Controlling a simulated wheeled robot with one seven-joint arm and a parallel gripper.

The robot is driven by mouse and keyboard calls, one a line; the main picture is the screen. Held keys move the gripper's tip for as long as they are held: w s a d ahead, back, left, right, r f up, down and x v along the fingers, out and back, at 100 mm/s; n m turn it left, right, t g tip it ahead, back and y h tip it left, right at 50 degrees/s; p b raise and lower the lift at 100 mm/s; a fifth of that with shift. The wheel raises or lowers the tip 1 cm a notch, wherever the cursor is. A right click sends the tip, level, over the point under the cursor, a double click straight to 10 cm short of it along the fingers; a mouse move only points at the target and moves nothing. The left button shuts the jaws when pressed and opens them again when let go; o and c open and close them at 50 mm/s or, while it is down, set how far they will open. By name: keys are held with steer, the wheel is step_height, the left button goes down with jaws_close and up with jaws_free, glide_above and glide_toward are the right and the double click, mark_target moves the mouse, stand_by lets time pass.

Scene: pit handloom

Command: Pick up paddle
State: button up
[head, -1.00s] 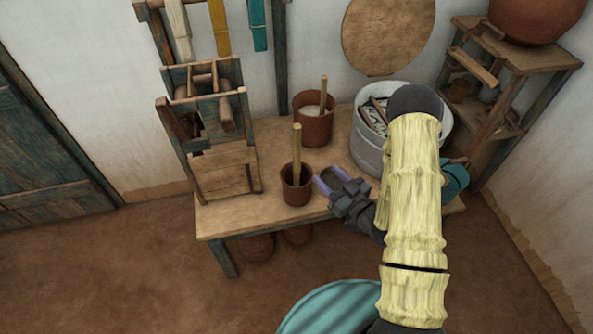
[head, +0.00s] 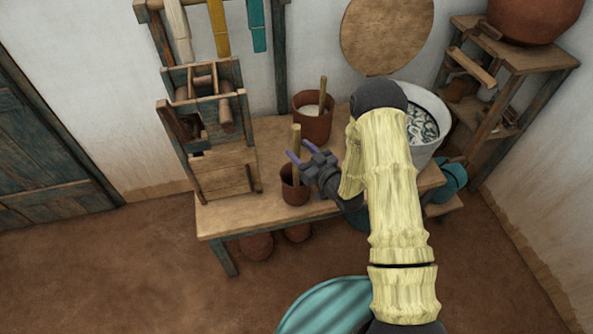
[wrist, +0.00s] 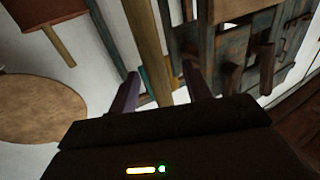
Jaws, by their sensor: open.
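The paddle (head: 296,133) is a plain wooden stick standing upright in a small brown pot (head: 294,194) near the table's front edge. My gripper (head: 299,150) is open at the upper part of the paddle, above the pot's rim. In the wrist view the paddle (wrist: 148,50) runs between my two purple fingers (wrist: 160,88), with gaps visible on both sides. The paddle's lower end is hidden inside the pot.
A second brown pot (head: 312,127) with its own stick stands behind. A wooden frame box (head: 223,172) stands close on the left. A grey tub (head: 430,115) is at right, partly behind my arm. The table's front left (head: 225,220) is bare.

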steer(key=x, duration=0.5)
steer(key=shift+w+d+f+p, duration=0.15)
steer(key=shift+w+p, duration=0.1)
steer(key=shift+p, duration=0.1)
stand_by(0.3)
steer(key=c, duration=1.1)
